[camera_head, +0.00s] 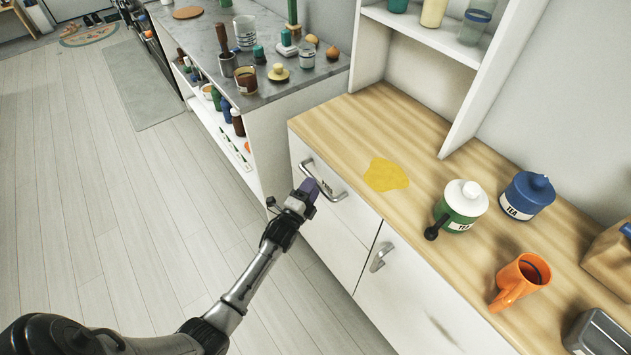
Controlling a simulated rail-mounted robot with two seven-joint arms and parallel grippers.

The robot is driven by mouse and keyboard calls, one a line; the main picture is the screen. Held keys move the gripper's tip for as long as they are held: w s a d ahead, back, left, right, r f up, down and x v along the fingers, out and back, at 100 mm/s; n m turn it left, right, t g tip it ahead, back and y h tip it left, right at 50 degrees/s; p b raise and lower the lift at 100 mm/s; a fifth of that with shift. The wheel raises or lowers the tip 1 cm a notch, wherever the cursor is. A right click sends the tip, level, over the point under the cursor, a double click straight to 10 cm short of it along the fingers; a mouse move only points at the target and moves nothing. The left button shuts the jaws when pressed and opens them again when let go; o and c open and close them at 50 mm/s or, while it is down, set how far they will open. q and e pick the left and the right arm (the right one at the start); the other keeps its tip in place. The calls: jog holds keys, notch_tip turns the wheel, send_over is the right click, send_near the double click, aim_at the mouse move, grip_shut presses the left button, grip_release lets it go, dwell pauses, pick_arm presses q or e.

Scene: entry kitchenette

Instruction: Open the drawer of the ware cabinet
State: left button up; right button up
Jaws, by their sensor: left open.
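The ware cabinet (345,233) is white with a light wooden top, right of centre. My left gripper (309,189) has purplish fingers and is open. It is right in front of the handle's middle and overlaps it in the picture; I cannot tell whether it touches. A second metal handle (380,258) is on the front to the right. My right gripper is out of view.
On the wooden top (350,120) are a yellow spill (386,174), a green-and-white tea jar (461,206), a blue tea jar (527,195) and an orange mug (520,281). A grey counter (213,35) with several jars stands behind. The floor (120,220) at left is clear.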

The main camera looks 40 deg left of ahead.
pick_arm(q)
jog(key=shift+x, duration=1.5)
grip_shut()
